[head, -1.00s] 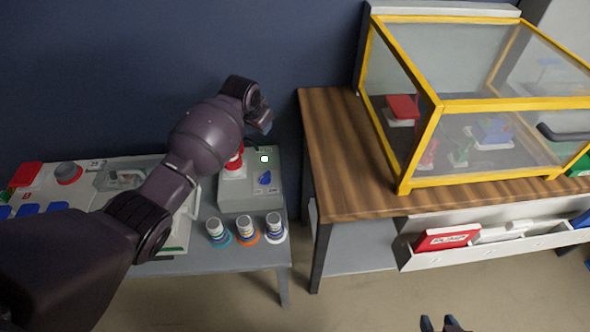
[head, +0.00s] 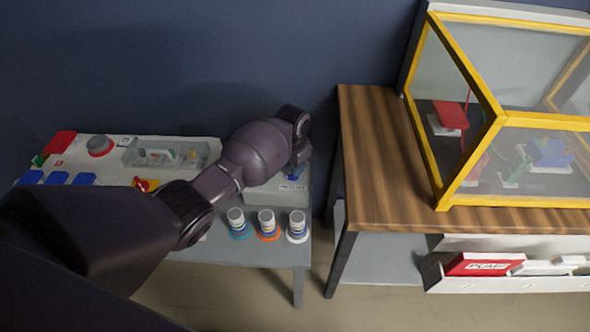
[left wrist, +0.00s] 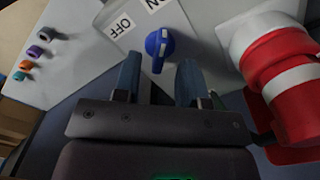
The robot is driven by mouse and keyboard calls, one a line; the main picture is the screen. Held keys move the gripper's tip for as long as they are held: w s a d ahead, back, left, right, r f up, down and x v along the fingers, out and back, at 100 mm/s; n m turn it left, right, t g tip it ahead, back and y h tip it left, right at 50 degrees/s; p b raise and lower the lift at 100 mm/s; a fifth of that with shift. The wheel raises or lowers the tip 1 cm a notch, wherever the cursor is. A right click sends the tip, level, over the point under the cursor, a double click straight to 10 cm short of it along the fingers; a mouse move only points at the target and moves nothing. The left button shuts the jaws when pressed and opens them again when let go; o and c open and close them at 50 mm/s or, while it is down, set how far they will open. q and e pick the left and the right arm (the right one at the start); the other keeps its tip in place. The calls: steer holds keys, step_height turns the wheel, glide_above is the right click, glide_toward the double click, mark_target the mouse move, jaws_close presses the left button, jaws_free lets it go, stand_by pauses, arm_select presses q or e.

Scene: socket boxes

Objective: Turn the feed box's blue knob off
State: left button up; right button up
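The feed box (head: 276,193) is a pale grey box at the right end of the grey table, mostly behind my left arm in the head view. An OFF label (left wrist: 123,27) lies left of the knob, and another label (left wrist: 155,3) above is cut off. My left gripper (left wrist: 158,75) is open, its fingers apart on either side of the knob's near end; contact is not clear. It also shows over the box in the head view (head: 297,168). My right gripper is out of view.
A red-and-white plug (left wrist: 280,62) stands close right of the left gripper. Three white cylinders with coloured bases (head: 267,224) line the table's front. A wooden table (head: 385,150) with a yellow-framed clear case (head: 500,122) stands to the right, beyond a gap.

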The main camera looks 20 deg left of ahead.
arm_select(q)
steer(key=shift+f+b, duration=0.3)
steer(key=shift+f, duration=1.05)
jaws_close()
